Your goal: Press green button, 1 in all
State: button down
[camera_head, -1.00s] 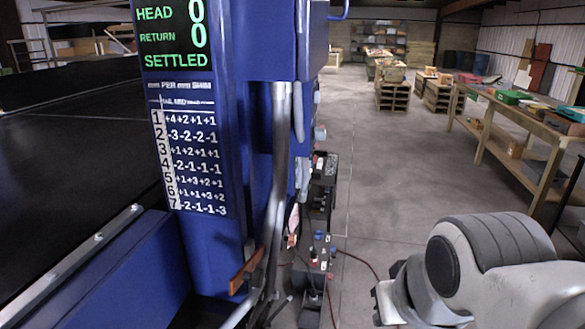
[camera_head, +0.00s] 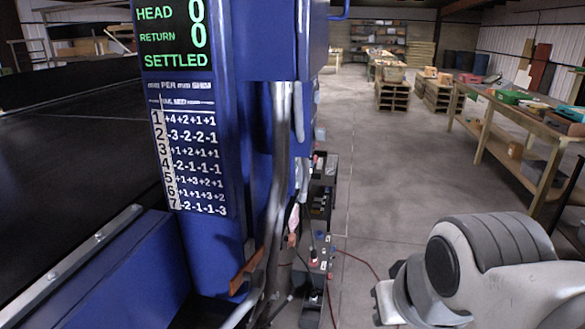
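I cannot make out a green button in the head view. A dark control unit (camera_head: 321,205) with small red, blue and pale parts stands just right of the blue column (camera_head: 257,140), and much of it is too small to tell apart. My white and grey arm (camera_head: 490,265) reaches in from the lower right. The pale end piece (camera_head: 384,301) at its left looks like part of my gripper, apart from the control unit and to its right. No fingers show clearly, and I see nothing held.
The column carries a display (camera_head: 172,36) reading HEAD 0, RETURN 0, SETTLED, above a number chart (camera_head: 190,160). A dark belt (camera_head: 70,160) lies left. Grey pipes (camera_head: 281,170) and an orange-brown handle (camera_head: 246,272) are on the column. A wooden bench (camera_head: 540,128) stands right; the middle floor is clear.

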dwell(0.9)
jog(key=shift+r+p, duration=0.95)
jog(key=shift+w, duration=0.15)
